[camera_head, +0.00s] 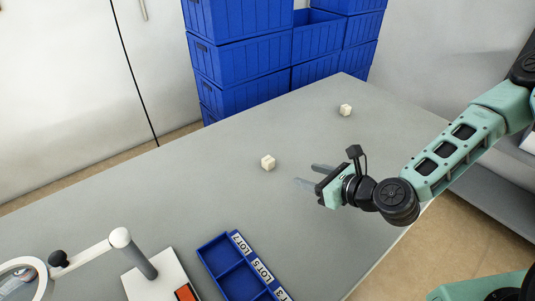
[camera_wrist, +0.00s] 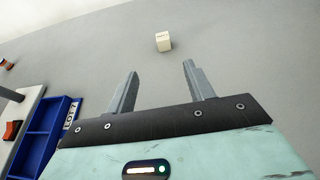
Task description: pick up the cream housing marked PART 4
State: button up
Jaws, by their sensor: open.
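Two small cream housings lie apart on the grey table. One cream housing (camera_head: 268,163) is near the table's middle, to the left of my gripper. The other cream housing (camera_head: 345,110) is farther back, near the table's far right edge. No PART marking can be read on either. My gripper (camera_head: 308,176) is open and empty above the table, with its fingers pointing left toward the nearer housing. In the wrist view, one cream housing (camera_wrist: 163,41) lies beyond the fingertips of my gripper (camera_wrist: 161,70), roughly in line with the gap between them.
A blue divided tray (camera_head: 208,247) with labels such as LOT 7 and LOT 5 stands at the front. Beside it is a white-based stand (camera_head: 135,286) with a ring arm. Blue crates (camera_head: 240,55) are stacked behind the table. The table (camera_head: 190,190) around the housings is clear.

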aim_at(271, 161)
jog(key=w+f+b, duration=0.1)
jog(key=b, duration=0.2)
jog(key=shift+a, duration=0.15)
jog(key=b, duration=0.2)
jog(key=a+b, duration=0.1)
jog(key=b, duration=0.2)
jog(key=shift+w+f, duration=0.25)
jog(key=shift+w, duration=0.05)
jog(key=b+x, duration=0.2)
jog(key=b, duration=0.2)
jog(key=shift+w+a, duration=0.1)
jog(key=shift+w, duration=0.05)
jog(key=x, duration=0.4)
jog(key=b+x, duration=0.1)
jog(key=x, duration=0.1)
jog(key=shift+w+a+r, duration=0.1)
jog(key=shift+w+a, duration=0.25)
jog(key=shift+w+d+b+x, duration=0.1)
jog(key=shift+d+b+x, duration=0.05)
jog(key=shift+x, duration=1.25)
jog(key=shift+w+d+b+x, duration=0.1)
jog(key=shift+b+x, duration=0.05)
jog(key=shift+x, duration=1.3)
jog(key=c, duration=1)
